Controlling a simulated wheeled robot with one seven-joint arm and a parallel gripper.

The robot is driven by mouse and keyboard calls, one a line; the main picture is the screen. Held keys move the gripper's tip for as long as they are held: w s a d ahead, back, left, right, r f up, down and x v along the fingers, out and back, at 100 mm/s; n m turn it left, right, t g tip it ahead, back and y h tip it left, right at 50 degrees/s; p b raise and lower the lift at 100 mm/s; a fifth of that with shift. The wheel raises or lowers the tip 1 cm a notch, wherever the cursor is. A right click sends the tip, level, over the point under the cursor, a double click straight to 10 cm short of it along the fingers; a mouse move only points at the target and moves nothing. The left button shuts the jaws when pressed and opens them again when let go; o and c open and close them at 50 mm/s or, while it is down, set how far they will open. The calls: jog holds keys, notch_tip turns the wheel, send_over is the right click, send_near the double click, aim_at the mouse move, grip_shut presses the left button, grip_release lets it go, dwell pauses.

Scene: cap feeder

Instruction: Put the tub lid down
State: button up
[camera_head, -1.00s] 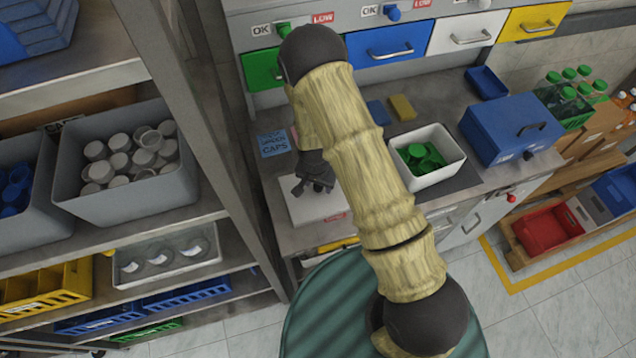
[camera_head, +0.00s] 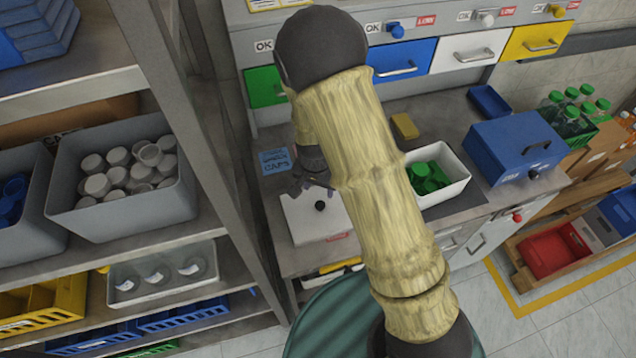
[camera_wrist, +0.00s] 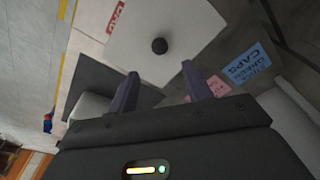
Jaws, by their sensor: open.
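The tub lid (camera_head: 312,222) is a flat white plate with a round black knob and a red label at its near edge. It lies flat at the front left of the bench. It also shows in the wrist view (camera_wrist: 190,35), with its knob beyond my fingertips. My gripper (camera_wrist: 160,85) is open, with nothing between its two fingers, and is apart from the knob. In the head view my gripper (camera_head: 311,184) is just behind the knob, partly hidden by my arm. The white tub (camera_head: 446,192) stands uncovered to the right, holding green caps.
A blue card marked CAPS (camera_head: 275,162) lies behind the lid. A yellow sponge-like block (camera_head: 404,126) and a blue box (camera_head: 515,150) are on the bench. A shelf post (camera_head: 205,130) stands close on the left. Coloured drawers (camera_head: 400,62) line the back.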

jog(key=r, duration=0.3)
jog(key=shift+s, duration=0.2)
dwell(0.5)
jog(key=s+d+r+n+t, duration=0.1)
jog(key=s+d+r+n, duration=0.3)
jog(key=s+d+r, duration=0.7)
jog(key=d+r, duration=0.3)
jog(key=shift+n+y, duration=0.3)
jog(key=shift+w, duration=0.1)
